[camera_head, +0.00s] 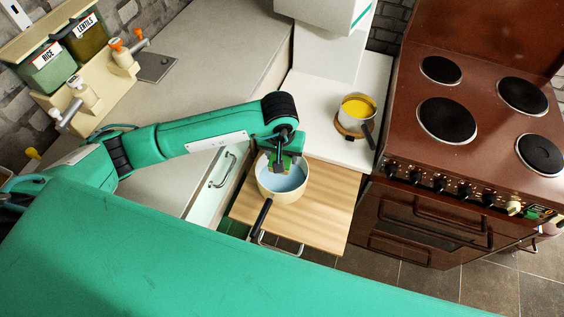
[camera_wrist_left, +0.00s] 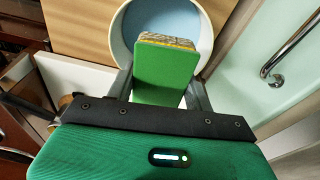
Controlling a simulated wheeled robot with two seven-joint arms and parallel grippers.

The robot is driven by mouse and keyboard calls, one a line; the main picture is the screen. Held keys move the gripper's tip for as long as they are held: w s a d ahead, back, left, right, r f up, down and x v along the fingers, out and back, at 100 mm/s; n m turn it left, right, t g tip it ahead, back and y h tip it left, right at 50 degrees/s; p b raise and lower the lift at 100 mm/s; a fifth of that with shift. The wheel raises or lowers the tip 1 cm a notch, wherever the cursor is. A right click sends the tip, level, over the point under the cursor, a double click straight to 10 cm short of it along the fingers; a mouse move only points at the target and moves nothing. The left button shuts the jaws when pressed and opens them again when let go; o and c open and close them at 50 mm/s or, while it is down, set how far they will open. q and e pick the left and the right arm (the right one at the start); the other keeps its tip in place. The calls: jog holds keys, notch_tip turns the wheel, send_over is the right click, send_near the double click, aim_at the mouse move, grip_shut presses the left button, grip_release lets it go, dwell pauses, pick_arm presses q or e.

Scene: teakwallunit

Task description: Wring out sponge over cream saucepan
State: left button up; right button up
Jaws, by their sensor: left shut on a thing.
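The cream saucepan (camera_head: 284,198) stands on the wooden pull-out board, its black handle toward the front left. Its inside is pale blue; I cannot tell whether that is water or lining. In the left wrist view the saucepan (camera_wrist_left: 121,36) lies beyond the fingers. My left gripper (camera_head: 284,162) is over the saucepan's far part, pointing down. It is shut on the sponge (camera_wrist_left: 166,75), which has a green face and a yellowish, speckled edge. In the head view the sponge is small and mostly hidden by the gripper. My right gripper is not in view.
The wooden board (camera_head: 325,205) has bare room right of the saucepan. A pot with yellow contents (camera_head: 358,107) stands on the white counter behind. A brown stove (camera_head: 470,150) is at the right. A rack with rice and lentils jars (camera_head: 70,55) is at the far left.

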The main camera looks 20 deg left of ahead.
pick_arm(q)
jog(key=shift+r+p, duration=0.95)
jog(key=shift+r, duration=2.4)
